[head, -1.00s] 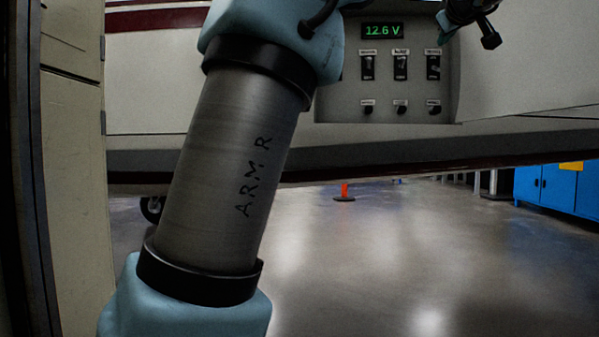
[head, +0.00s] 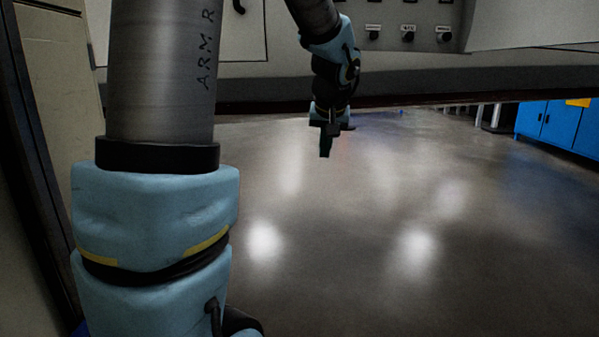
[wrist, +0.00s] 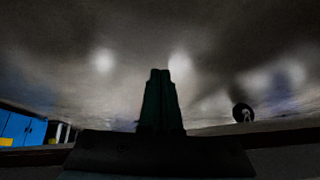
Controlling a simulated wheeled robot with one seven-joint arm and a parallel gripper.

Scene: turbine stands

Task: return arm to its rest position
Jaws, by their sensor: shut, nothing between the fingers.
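My gripper (head: 325,140) hangs at the end of my arm near the middle of the head view, pointing down above the bare floor. Its fingers are together with nothing between them. In the wrist view my gripper (wrist: 160,80) shows as two dark green fingers side by side. My thick upper arm, marked "ARM R", fills the left of the head view.
A pale panelled body (head: 230,85) with a row of knobs (head: 408,36) spans the top behind my arm. Blue cabinets (head: 555,128) stand at the far right. A pale upright panel (head: 60,90) is close on the left. The floor (head: 400,220) ahead is clear.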

